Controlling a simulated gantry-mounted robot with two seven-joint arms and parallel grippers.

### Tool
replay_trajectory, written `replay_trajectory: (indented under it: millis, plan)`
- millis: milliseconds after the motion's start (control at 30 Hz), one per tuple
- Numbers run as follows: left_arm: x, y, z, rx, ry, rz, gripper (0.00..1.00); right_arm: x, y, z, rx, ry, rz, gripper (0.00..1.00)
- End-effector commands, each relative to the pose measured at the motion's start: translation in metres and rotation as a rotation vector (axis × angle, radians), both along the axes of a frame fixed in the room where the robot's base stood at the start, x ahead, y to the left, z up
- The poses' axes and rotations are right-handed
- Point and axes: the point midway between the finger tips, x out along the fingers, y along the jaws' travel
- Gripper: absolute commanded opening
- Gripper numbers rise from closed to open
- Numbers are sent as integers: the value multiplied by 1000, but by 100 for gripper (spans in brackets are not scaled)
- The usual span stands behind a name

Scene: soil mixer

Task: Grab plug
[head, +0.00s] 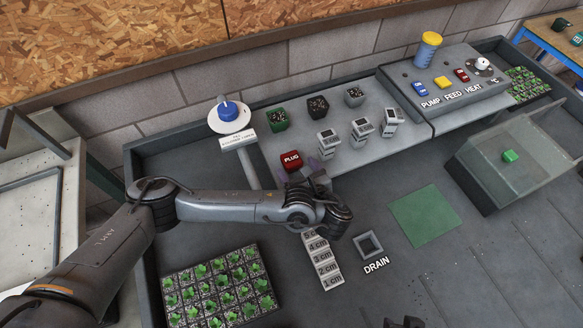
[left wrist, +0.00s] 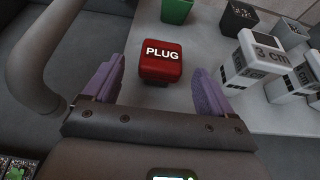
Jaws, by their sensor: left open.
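The plug is a red block (head: 291,160) with white PLUG lettering, standing on the grey raised shelf in the head view. In the left wrist view the plug (left wrist: 161,62) sits just ahead of the gap between two purple fingers. My left gripper (head: 310,170) is open, with its fingers on either side of the line to the plug and nothing between them that I can see held. It also shows in the left wrist view (left wrist: 155,92). My right gripper is not clearly seen; only a dark part shows at the bottom edge of the head view.
White labelled blocks (head: 361,130) and green and black pots (head: 277,120) stand close behind and right of the plug. A seedling tray (head: 219,285), a drain (head: 369,245) and a green mat (head: 424,216) lie on the lower surface.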

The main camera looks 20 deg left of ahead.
Motion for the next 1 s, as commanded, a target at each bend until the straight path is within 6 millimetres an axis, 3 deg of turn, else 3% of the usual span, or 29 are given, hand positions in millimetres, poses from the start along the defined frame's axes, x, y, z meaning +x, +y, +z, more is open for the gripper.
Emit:
replay_trajectory:
  millis: [33,133,400,800,1000]
  plan:
    - [3,2,-6,-2,-2,0,85,0,0,-10,-1,0,1,43]
    - [6,6,-6,-2,-2,0,85,1,0,-15,-1,-1,1,43]
    - [12,12,-6,2,-1,1,85,1,0,-20,-1,-2,1,43]
    - [43,41,-19,0,-1,1,85,1,0,-33,1,-3,-2,43]
    - [46,43,-19,0,0,-1,85,1,1,-32,4,-3,-3,43]
